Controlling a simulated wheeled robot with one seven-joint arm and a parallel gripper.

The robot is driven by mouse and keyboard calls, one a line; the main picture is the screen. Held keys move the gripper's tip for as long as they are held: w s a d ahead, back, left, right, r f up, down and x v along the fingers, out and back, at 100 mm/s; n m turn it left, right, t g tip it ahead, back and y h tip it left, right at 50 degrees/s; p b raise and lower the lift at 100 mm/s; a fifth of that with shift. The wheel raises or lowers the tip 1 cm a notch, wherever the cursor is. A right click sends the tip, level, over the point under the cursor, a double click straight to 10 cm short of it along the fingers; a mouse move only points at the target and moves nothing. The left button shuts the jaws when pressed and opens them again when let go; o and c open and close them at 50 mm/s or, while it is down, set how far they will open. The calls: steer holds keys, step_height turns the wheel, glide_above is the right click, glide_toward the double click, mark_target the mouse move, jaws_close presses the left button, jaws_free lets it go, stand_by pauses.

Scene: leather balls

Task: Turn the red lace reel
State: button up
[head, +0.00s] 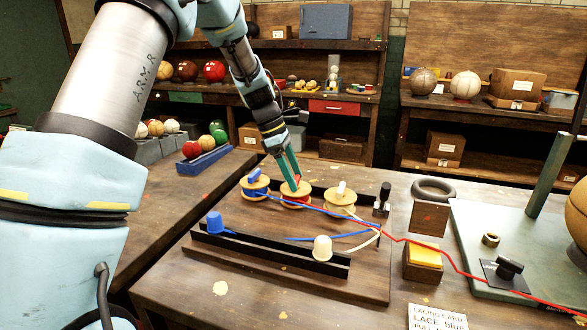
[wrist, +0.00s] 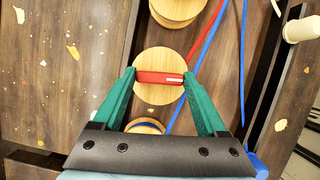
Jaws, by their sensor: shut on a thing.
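The red lace reel (head: 296,200) is the middle one of three wooden reels on a board, with a round wooden top. My gripper (head: 294,180) comes down on it from above. In the wrist view its green fingertips (wrist: 158,76) are shut on the two ends of the red bar handle (wrist: 152,77) on the reel's top (wrist: 160,95). The bar lies crosswise between the fingers. The red lace (head: 375,232) runs off the reel to the right, across the table. My fingers partly hide the handle in the head view.
The blue reel (head: 254,186) and the cream reel (head: 342,197) stand close on either side. A blue cup-shaped piece (head: 214,222) and a cream one (head: 323,248) stand along a black front rail (head: 270,256). A yellow-topped block (head: 424,259) and a lettered card (head: 437,318) are at right.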

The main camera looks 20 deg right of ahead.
steer(key=m+p, duration=0.1)
steer(key=m, duration=0.1)
steer(key=m+g+y+p, duration=0.1)
steer(key=m, duration=0.1)
steer(key=shift+w+d+r+m+p, duration=0.1)
steer(key=shift+r+m+p, duration=0.05)
steer(key=shift+m+p, duration=0.2)
steer(key=shift+m+g+y+p, duration=0.4)
steer(key=shift+m+y+p, duration=0.25)
steer(key=shift+m, duration=0.7)
steer(key=o, duration=1.3)
steer(key=shift+w, duration=0.1)
steer(key=b+v, duration=0.2)
steer(key=v, duration=0.8)
steer(key=shift+r, duration=0.25)
steer(key=shift+b, duration=0.3)
